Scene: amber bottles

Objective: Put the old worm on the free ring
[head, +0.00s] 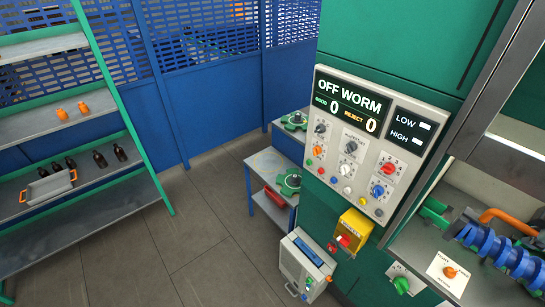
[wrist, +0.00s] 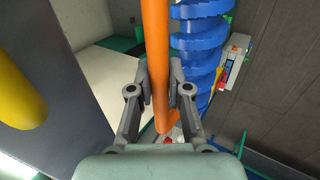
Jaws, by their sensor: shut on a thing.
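The blue spiral worm (head: 500,252) is at the right edge of the head view, by the machine's opening. An orange handle (head: 508,218) shows just behind it. In the wrist view the worm (wrist: 203,50) runs beside the orange handle (wrist: 157,40). My gripper (wrist: 161,88) is shut on this handle, one finger on each side. The joint between handle and worm is hidden. In the head view my gripper is not seen. A faint yellow ring (head: 254,160) shows on a grey tabletop at centre, with no object seen standing inside it.
Green star-shaped parts stand on the table (head: 288,182) and behind it (head: 294,120). The control panel (head: 368,145) and a yellow box (head: 354,232) jut from the green machine. A grey cabinet (head: 306,266) stands below. A shelf (head: 80,197) with bottles is left; open floor lies between.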

